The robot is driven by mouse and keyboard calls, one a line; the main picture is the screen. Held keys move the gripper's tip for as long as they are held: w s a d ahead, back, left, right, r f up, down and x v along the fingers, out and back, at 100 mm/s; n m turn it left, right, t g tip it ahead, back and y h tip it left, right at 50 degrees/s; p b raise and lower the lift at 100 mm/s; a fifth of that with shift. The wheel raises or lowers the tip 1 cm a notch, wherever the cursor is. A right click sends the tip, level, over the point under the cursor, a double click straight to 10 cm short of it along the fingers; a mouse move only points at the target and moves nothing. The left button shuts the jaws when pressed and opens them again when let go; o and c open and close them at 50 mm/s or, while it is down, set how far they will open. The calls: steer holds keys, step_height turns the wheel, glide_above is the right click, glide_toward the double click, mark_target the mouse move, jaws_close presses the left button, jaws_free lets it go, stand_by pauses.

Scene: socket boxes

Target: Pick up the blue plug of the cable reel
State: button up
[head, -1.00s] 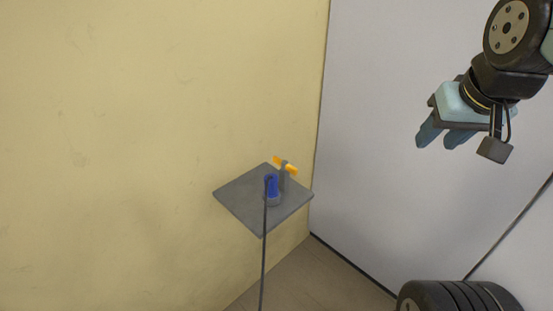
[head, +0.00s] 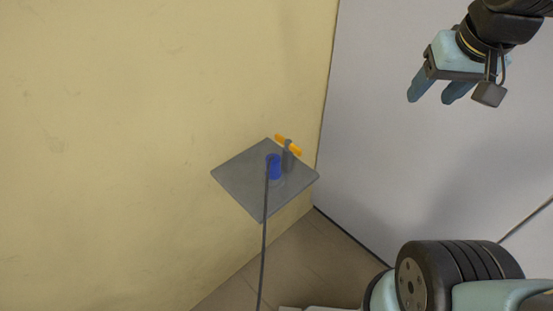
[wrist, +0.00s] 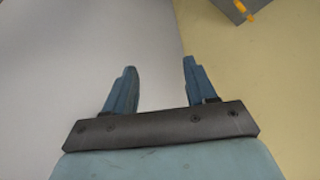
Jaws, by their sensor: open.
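The blue plug (head: 274,167) stands on a square grey shelf (head: 240,180) by the yellow wall in the head view. A dark cable (head: 264,245) runs from the plug down past the shelf's front edge. My gripper (head: 433,96) is up and to the right of the shelf, well apart from the plug, in front of the grey wall. Its two blue fingers are open and empty, as the wrist view also shows (wrist: 160,82). In the wrist view a corner of the shelf (wrist: 228,8) shows at the top right; the plug is out of that view.
The space between gripper and shelf looks clear.

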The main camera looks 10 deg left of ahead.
steer(key=w+a+f+n+g, duration=0.2)
steer(key=w+a+f, duration=0.1)
steer(key=w+a, duration=0.25)
steer(key=n+g, duration=0.3)
steer(key=n, duration=0.1)
glide_toward(273, 159)
steer(key=f, duration=0.6)
steer(key=shift+a+f, duration=0.3)
steer(key=shift+f, duration=0.1)
steer(key=shift+d+f, duration=0.2)
steer(key=shift+f, duration=2.7)
steer(key=c, duration=0.7)
steer(key=shift+w+r, duration=0.1)
steer(key=shift+c, duration=0.2)
